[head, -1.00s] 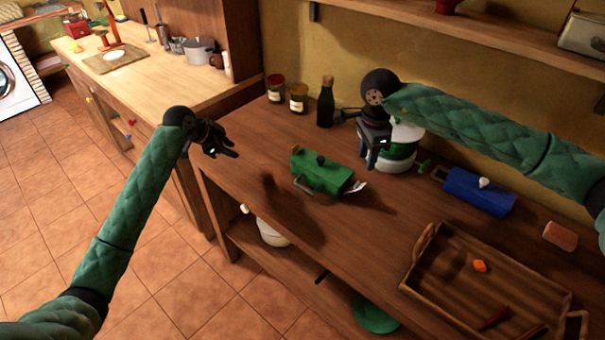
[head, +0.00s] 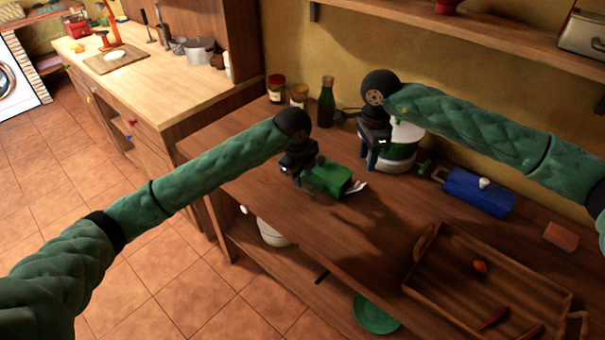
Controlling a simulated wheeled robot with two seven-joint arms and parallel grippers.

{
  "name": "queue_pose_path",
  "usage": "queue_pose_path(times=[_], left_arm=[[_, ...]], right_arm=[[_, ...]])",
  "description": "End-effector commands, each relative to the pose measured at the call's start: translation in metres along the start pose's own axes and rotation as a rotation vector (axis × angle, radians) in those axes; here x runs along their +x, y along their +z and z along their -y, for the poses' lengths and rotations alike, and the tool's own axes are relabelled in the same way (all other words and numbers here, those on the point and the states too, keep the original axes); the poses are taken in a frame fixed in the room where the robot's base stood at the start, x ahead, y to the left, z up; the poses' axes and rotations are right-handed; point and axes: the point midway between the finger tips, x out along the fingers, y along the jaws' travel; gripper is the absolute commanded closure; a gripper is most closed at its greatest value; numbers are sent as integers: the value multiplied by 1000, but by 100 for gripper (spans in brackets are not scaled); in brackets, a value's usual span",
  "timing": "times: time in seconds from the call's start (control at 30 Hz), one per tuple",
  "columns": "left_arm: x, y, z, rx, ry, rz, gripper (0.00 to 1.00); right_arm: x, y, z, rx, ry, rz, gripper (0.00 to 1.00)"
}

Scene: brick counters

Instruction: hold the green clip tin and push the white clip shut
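The green clip tin (head: 328,181) lies on the wooden counter, with a dark knob on its lid. The white clip (head: 357,187) sticks out at its right end and looks raised. My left gripper (head: 293,170) is at the tin's left end and covers part of it. Its fingers overlap the tin in the picture, and whether they grip it is hidden. My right gripper (head: 371,158) hangs behind and to the right of the tin, in front of a white and green appliance (head: 400,155). It looks open and empty, apart from the tin.
A blue tin (head: 478,193) and a reddish block (head: 560,236) lie to the right. A wooden tray (head: 425,246) with small orange and red items is at the front right. Jars (head: 276,90) and a dark bottle (head: 326,103) stand along the wall. The counter's front left is clear.

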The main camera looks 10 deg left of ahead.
Motion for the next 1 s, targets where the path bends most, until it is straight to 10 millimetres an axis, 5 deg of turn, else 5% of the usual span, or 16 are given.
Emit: queue_pose_path(times=[0.63, 1.0], left_arm=[[69, 0, 0, 0, 1, -1, 67], [77, 0, 0, 0, -1, -1, 67]], right_arm=[[0, 0, 0, 0, 0, 0, 64], [0, 0, 0, 0, 0, 0, 64]])
